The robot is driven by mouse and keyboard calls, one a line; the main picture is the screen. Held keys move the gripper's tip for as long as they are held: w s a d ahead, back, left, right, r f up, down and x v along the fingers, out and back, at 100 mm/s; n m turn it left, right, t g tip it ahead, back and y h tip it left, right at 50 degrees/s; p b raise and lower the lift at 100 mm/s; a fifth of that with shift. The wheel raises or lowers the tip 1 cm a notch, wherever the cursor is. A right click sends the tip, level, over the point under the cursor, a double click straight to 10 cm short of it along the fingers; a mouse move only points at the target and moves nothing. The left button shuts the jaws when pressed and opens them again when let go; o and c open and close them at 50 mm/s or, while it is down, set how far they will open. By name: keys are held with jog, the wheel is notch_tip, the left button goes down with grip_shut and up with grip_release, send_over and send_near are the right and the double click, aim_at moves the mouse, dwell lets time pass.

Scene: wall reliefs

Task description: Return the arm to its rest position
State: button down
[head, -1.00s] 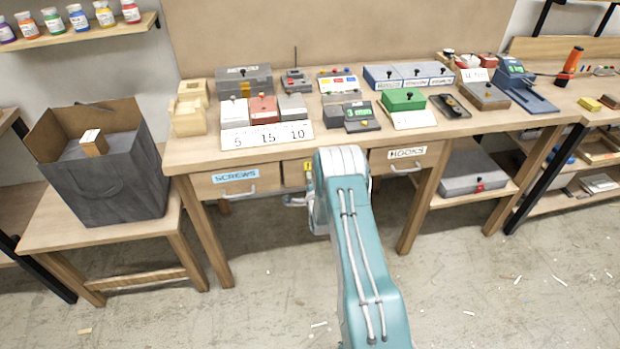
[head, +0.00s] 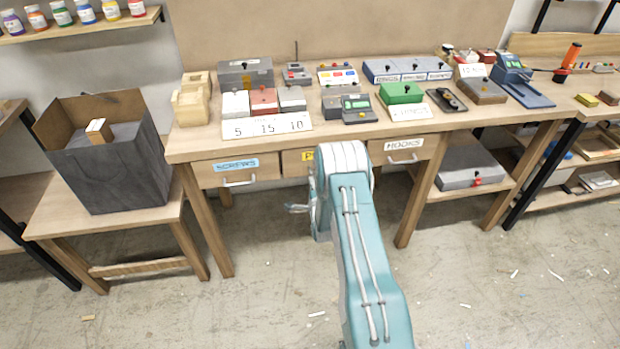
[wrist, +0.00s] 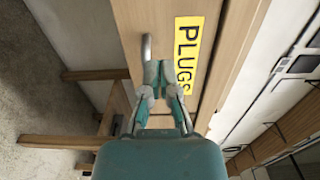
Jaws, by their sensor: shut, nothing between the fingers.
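My arm (head: 365,255), teal with a pale elbow, rises in the middle of the head view in front of the workbench. My gripper (head: 297,208) shows partly to the left of the arm, below the bench's drawers. In the wrist view my gripper (wrist: 159,68) is shut and empty, its fingertips close together. They point toward the metal handle (wrist: 147,47) of the drawer with the yellow PLUGS label (wrist: 188,55). I cannot tell whether they touch the handle. In the head view my arm hides part of the PLUGS drawer (head: 292,164).
The workbench (head: 190,146) carries several boxes and number cards. The SCREWS drawer (head: 235,170) and HOOKS drawer (head: 402,149) flank the middle one. A low table (head: 60,217) at left bears a dark open box (head: 110,175). The floor in front is mostly clear.

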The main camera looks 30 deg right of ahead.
jog(key=v, duration=0.6)
jog(key=w+a+r+n+g+y, duration=0.1)
jog(key=a+r+n, duration=0.1)
jog(key=r, duration=0.4)
jog(key=w+a+r+n+g+y, duration=0.1)
jog(key=w+a+r+n, duration=0.15)
jog(key=r, duration=0.45)
jog(key=s+a+r+n+g+y, duration=0.1)
jog(key=s+a+r+n+g, duration=0.15)
jog(key=r, duration=0.35)
jog(key=s+a+r+n+g, duration=0.1)
jog(key=s+a+r+n, duration=0.25)
jog(key=r, duration=0.35)
jog(key=s+a+r+n+g, duration=0.2)
jog(key=s+a+n, duration=0.1)
jog(key=s, duration=0.7)
jog(key=s+a+r+n+g+y, duration=0.1)
jog(key=s+a+r+n+g, duration=0.1)
jog(key=s, duration=0.8)
jog(key=s+a+r+n+g+y, duration=0.1)
jog(key=s+a+r+n+g, duration=0.1)
jog(key=s, duration=0.9)
notch_tip(320, 180, up, 2)
jog(key=a+n, duration=0.1)
jog(key=n, duration=0.2)
jog(key=shift+a+r+n, duration=0.25)
jog(key=shift+a+n, duration=0.1)
